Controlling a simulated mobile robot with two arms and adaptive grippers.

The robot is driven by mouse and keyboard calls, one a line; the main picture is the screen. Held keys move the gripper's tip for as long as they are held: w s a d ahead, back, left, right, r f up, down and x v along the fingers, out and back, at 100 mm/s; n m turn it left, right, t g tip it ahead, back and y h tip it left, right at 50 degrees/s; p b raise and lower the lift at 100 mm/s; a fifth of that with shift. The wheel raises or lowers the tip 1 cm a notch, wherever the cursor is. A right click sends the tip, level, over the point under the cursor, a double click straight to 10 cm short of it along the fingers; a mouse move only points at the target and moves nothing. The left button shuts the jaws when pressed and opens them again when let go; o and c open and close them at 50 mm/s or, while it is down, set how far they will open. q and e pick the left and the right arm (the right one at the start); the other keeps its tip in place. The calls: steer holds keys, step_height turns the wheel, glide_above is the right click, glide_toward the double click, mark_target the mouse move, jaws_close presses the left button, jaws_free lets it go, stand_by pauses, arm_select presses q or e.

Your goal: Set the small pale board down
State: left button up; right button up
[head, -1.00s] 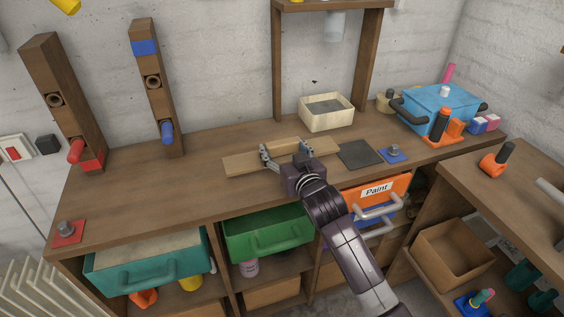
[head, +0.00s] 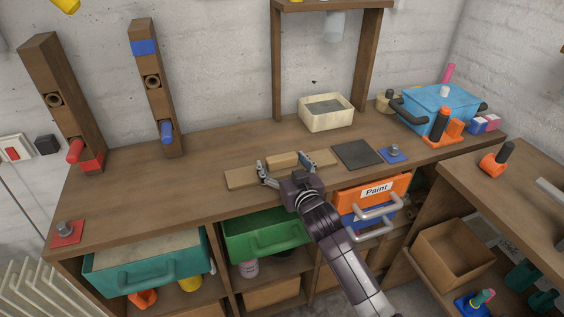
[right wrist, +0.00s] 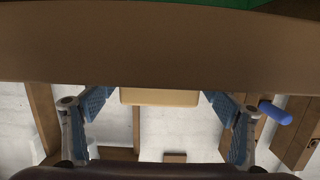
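The small pale board (head: 240,180) is a long, thin, light-wood piece with a paler raised block (head: 283,161) on it. It is low over the front part of the workbench, and I cannot tell whether its underside touches the top. My right gripper (head: 284,167) has one finger on each side of the block. In the right wrist view, the block (right wrist: 160,96) fills the gap between the blue fingertips (right wrist: 160,92), which appear to press its ends. My left gripper is not in view.
A dark square pad (head: 358,154) and a blue-based bolt (head: 393,154) lie right of the board. A cream tray (head: 326,112) stands behind. The workbench top (head: 170,190) is clear to the left. Open green (head: 267,233) and orange Paint (head: 372,190) drawers jut out below the front edge.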

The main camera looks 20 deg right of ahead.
steer(key=shift+r, duration=0.2)
steer(key=shift+s, duration=0.45)
steer(key=s+r, duration=0.1)
steer(key=s, duration=1)
steer(key=shift+d+r, duration=0.2)
steer(key=shift+r, duration=0.2)
